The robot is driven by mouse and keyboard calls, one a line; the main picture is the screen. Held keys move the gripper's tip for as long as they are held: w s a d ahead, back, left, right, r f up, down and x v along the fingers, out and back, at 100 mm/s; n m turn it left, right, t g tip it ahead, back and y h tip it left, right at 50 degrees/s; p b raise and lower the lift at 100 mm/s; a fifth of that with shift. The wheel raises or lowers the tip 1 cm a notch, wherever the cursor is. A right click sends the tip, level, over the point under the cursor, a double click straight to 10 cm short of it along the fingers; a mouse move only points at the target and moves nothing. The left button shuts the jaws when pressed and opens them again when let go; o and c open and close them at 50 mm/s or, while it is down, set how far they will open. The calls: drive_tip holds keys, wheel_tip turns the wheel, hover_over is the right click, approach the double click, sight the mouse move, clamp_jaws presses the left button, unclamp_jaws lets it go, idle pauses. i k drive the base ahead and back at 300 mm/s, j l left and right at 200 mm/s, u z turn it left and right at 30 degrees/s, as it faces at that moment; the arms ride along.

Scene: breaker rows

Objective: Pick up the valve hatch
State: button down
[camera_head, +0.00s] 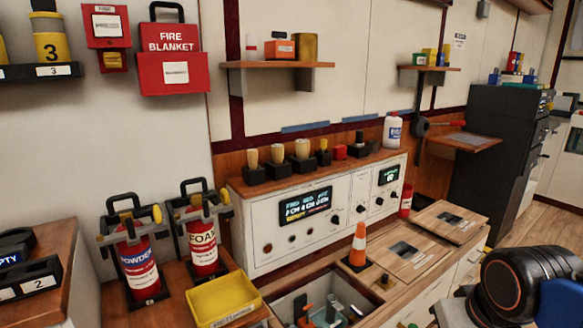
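In front of the nearer one is an open compartment (283,306) with orange, grey and green fittings inside. A black and blue part of my arm shows at the lower right corner. My gripper's fingertips are not in view.
An orange cone (358,245) stands beside the nearer hatch. A white control panel (318,215) rises behind the counter. A yellow tray (223,298) and two red extinguishers, POWDER (138,262) and FOAM (202,243), stand at the left. A dark cabinet (490,150) stands at the right.

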sight(453, 223)
drive_tip(key=l, duration=1.1)
drive_tip(key=i+l, duration=0.15)
drive_tip(key=l, duration=0.25)
drive_tip(key=i+l, duration=0.15)
drive_tip(key=l, duration=0.2)
drive_tip(key=i+l, duration=0.1)
drive_tip(key=l, duration=0.3)
drive_tip(key=i+l, duration=0.15)
drive_tip(key=l, duration=0.2)
drive_tip(key=i+l, duration=0.15)
drive_tip(key=l, duration=0.25)
drive_tip(key=i+l, duration=0.15)
drive_tip(key=i, duration=0.2)
drive_tip(key=i+l, duration=0.1)
drive_tip(key=i, duration=0.25)
drive_tip(key=i+j, duration=0.1)
drive_tip(key=i, duration=0.2)
